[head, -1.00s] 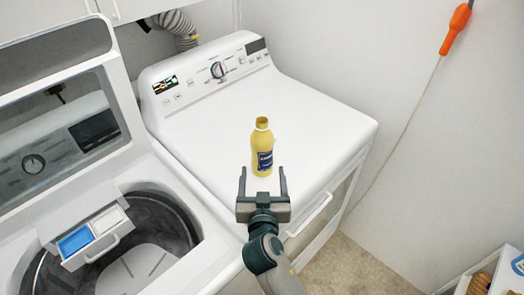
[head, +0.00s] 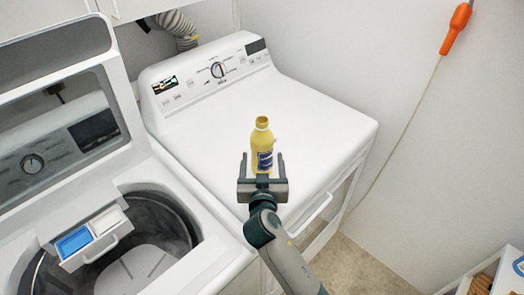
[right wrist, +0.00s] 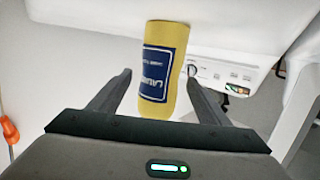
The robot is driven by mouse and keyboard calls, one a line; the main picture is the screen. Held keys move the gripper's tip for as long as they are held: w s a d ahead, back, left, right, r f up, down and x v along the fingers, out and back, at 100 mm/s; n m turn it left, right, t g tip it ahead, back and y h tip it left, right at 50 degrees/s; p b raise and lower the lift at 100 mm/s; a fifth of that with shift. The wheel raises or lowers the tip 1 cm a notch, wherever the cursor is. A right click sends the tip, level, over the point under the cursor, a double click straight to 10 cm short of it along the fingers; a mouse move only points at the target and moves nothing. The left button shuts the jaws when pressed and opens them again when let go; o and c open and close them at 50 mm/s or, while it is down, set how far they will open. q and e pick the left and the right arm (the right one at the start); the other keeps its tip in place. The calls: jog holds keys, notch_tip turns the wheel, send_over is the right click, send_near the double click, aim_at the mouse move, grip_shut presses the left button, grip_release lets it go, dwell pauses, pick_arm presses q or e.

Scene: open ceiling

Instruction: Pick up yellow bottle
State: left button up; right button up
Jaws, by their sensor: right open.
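The yellow bottle (head: 262,143) with a blue label stands upright on the white dryer top (head: 317,128). It is uncapped at the top in the head view. My right gripper (head: 263,160) is open, with its two fingers reaching forward at either side of the bottle's lower part. In the right wrist view the bottle (right wrist: 165,62) rises between and just beyond the open fingertips of the gripper (right wrist: 160,80), and no finger clearly touches it. The gripper palm hides part of the bottle's base in the head view. My left gripper is not in view.
An open washer (head: 190,268) with a detergent drawer (head: 90,240) stands at the left. The dryer's control panel (head: 205,78) rises at the back. An orange-handled cord (head: 455,25) hangs on the right wall. The dryer top around the bottle is clear.

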aim_at(262, 142)
jog(key=shift+w+f, duration=0.2)
jog(key=shift+w, duration=0.9)
jog(key=shift+w+f, duration=0.15)
jog(key=shift+w, duration=0.95)
jog(key=shift+a+r, duration=0.1)
jog(key=c, duration=1.5)
jog(key=shift+o, duration=0.2)
jog(key=shift+r+b, duration=0.3)
jog(key=shift+b, duration=0.05)
jog(key=shift+r+b, duration=0.8)
jog(key=shift+r, duration=0.95)
jog(key=s+d+r+b, duration=0.2)
jog(key=s+d+r, duration=0.4)
jog(key=s+d, duration=0.1)
jog(key=shift+s+d+r+b, duration=0.25)
jog(key=shift+d+r+b, duration=0.15)
jog(key=shift+d, duration=0.5)
